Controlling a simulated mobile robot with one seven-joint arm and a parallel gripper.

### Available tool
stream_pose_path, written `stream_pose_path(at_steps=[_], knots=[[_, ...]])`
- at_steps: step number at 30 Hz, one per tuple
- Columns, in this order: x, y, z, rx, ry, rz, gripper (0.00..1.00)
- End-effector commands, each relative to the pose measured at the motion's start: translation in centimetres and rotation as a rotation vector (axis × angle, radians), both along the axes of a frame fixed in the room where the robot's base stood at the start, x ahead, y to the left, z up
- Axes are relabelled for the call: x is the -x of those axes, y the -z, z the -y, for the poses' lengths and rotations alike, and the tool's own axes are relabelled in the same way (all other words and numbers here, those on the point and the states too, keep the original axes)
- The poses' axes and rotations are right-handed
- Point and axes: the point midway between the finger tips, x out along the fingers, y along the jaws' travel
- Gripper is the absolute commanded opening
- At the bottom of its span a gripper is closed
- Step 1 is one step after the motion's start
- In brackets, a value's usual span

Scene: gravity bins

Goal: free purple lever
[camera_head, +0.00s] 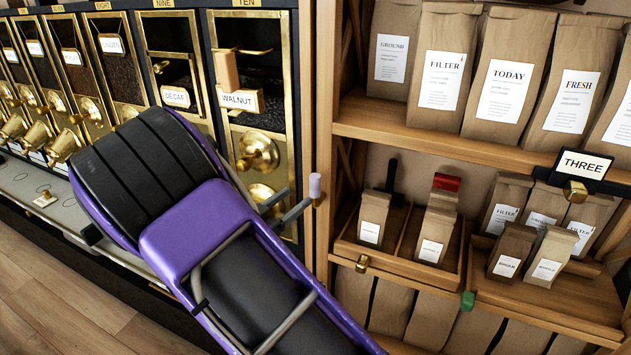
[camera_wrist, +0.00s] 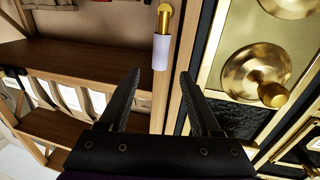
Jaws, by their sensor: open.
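The purple lever (camera_head: 315,186) is a small pale lavender grip with a brass end, on the wooden post between the brass bins and the shelves. In the wrist view, the purple lever (camera_wrist: 161,52) shows its brass part at the top and its lavender end pointing down toward me. My gripper (camera_wrist: 159,72) is open, with one dark finger on each side of the lever's line. The lavender end appears at or just beyond the fingertips. I cannot tell whether it reaches between them. Nothing is held. In the head view my arm covers much of the bins.
The wooden post (camera_head: 324,90) stands close to the fingers. Brass bin knobs (camera_head: 258,150) stick out to its left. Wooden floor (camera_head: 75,315) is clear at lower left.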

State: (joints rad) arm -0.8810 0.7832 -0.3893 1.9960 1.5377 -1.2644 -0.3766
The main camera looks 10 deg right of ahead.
Motion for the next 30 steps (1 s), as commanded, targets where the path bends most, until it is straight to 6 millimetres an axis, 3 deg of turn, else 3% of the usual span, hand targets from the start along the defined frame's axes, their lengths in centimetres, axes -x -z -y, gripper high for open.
stream_pose_path(at_steps=[6,12,26,30], knots=[[-3.2,-0.1,3.6,0.001,0.003,0.001,0.64],[-5.4,-0.1,5.8,0.000,0.002,0.001,0.64],[-6.3,-0.1,6.8,0.000,-0.001,0.001,0.64],[-6.3,-0.1,6.8,0.000,-0.001,0.001,0.41]])
